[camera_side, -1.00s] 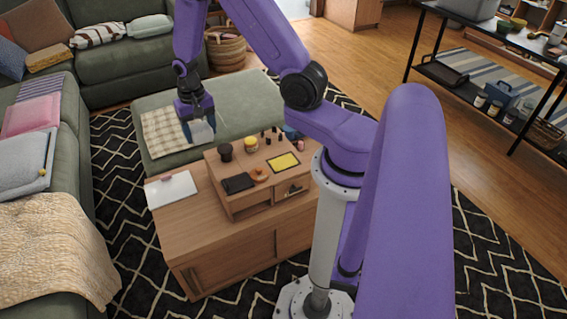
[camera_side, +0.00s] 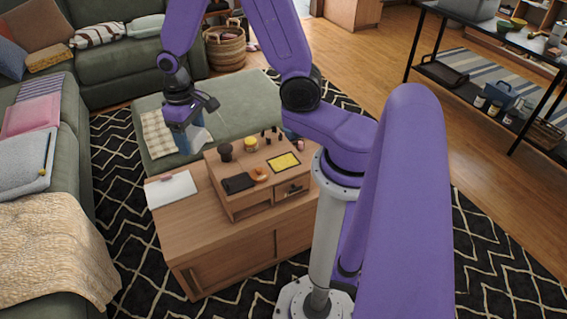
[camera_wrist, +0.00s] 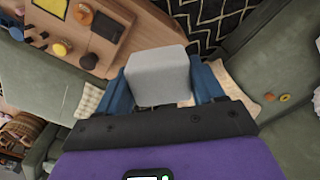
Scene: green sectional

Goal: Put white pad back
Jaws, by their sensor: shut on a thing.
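My gripper (camera_wrist: 160,88) is shut on a pale grey-white block-like pad (camera_wrist: 158,72), which sits between its two blue fingers in the wrist view. In the side view, my gripper (camera_side: 191,138) holds the pad (camera_side: 202,135) in the air near the far left part of the wooden cabinet, in front of the green ottoman. The pad's lower part and its gap to the surfaces below are hard to judge. A flat white sheet or pad (camera_side: 171,190) lies on the cabinet top at its left end, apart from my gripper.
The wooden cabinet (camera_side: 215,227) carries a raised box with a black pad (camera_side: 238,183), an orange ring (camera_side: 260,174), a yellow square (camera_side: 284,162), a dark cup (camera_side: 225,152) and a yellow jar (camera_side: 250,144). The green ottoman (camera_side: 235,98) with a checked cloth (camera_side: 153,128) stands behind.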

